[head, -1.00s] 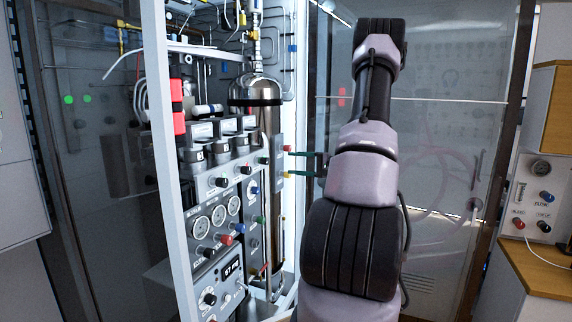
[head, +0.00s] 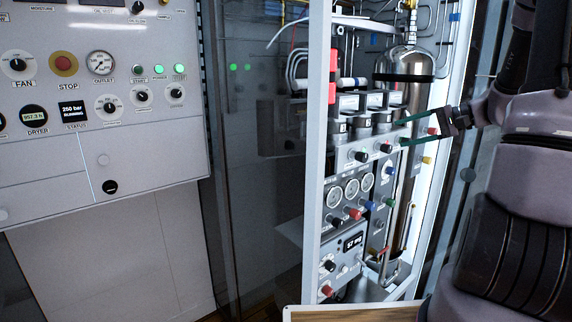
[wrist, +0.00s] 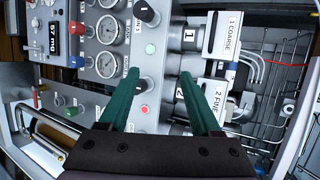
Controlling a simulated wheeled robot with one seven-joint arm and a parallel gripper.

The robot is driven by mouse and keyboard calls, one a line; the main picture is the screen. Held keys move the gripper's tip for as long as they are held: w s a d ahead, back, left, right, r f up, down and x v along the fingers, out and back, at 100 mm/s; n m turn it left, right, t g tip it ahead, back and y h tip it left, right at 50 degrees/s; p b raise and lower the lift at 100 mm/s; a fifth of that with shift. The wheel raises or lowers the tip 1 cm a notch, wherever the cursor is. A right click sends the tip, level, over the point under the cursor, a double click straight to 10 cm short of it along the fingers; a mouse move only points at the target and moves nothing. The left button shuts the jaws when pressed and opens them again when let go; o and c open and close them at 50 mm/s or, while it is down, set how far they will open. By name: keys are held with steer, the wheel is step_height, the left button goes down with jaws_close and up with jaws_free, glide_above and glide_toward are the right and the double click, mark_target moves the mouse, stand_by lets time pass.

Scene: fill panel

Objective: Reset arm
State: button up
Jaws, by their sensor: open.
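My gripper (head: 406,132) is open, its two green fingers apart and pointing left at the fill panel (head: 349,160). In the wrist view my gripper (wrist: 156,88) shows nothing between its fingers but the panel face behind. A black knob (wrist: 147,12) and a small red light (wrist: 144,109) show on that face. Valve blocks labelled "1 COARSE" (wrist: 222,36) and "2 FINE" (wrist: 216,95) lie to the right of the fingers. I cannot tell whether a fingertip touches the panel. My arm fills the right side of the head view.
The white frame post (head: 318,130) stands left of the fill panel. A steel cylinder (head: 404,66) stands behind it. A grey control cabinet (head: 100,130) with a red stop button (head: 64,63) is at the left. A wooden top edge (head: 350,312) shows at the bottom.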

steer(key=s+a+r+n+g+h, duration=0.3)
steer(key=s+a+r+h, duration=0.15)
steer(key=s+a, duration=0.6)
steer(key=s+r+t+h, duration=0.3)
steer(key=s+r+h, duration=0.2)
steer(key=s, duration=0.6)
steer(key=shift+r, duration=0.25)
steer(key=shift+d, duration=0.1)
